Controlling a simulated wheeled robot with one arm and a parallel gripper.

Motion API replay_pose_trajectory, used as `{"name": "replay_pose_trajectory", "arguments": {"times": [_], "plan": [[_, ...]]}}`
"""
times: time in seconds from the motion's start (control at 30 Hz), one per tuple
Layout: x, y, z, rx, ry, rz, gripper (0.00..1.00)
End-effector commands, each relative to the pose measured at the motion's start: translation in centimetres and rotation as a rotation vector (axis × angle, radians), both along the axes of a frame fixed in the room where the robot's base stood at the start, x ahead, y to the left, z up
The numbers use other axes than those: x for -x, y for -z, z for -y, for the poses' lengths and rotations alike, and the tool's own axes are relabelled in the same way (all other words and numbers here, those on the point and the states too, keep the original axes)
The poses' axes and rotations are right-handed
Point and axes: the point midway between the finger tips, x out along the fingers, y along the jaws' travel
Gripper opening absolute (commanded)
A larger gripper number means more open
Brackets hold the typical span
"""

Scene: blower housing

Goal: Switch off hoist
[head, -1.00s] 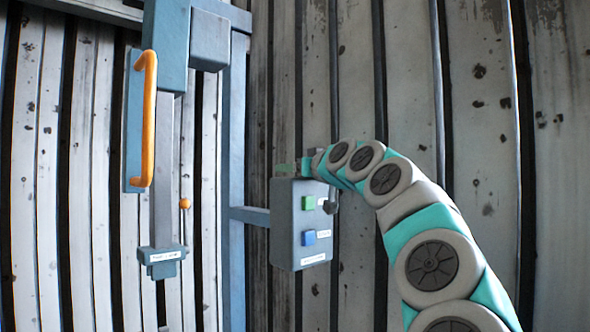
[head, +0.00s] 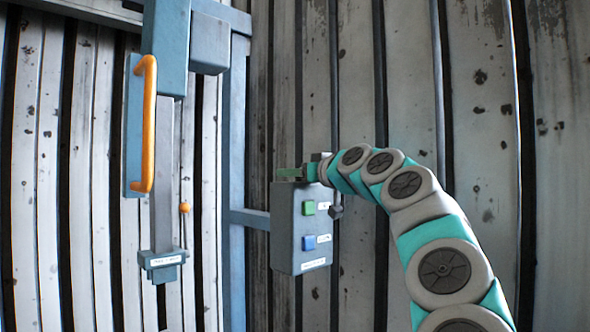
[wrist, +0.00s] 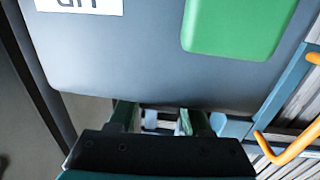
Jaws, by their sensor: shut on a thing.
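A grey control box (head: 288,235) hangs by the blue post. A green button (head: 308,208) and a blue button (head: 309,242) sit on its front, each beside a small white label. The green button (wrist: 238,25) is also large in the wrist view, next to a cut-off label. My gripper (head: 290,172) is at the box's top edge. In the wrist view its two fingers (wrist: 160,121) stand at that edge with a small pale part between them. They are shut on this part, whose shape is mostly hidden.
A dark knob (head: 335,211) sticks out at the box's right side. To the left stand an orange handle (head: 146,125), a small orange knob (head: 184,208) and a labelled grey-blue block (head: 162,265). Corrugated metal wall stands behind.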

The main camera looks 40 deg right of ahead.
Motion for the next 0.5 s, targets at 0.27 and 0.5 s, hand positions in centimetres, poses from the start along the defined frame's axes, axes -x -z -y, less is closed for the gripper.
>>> {"name": "replay_pose_trajectory", "arguments": {"times": [0.27, 0.5], "plan": [[0.00, -0.24, -0.37, 0.000, -0.111, 0.004, 0.00], [0.03, -0.06, -0.41, 0.002, -0.118, 0.003, 0.00]]}}
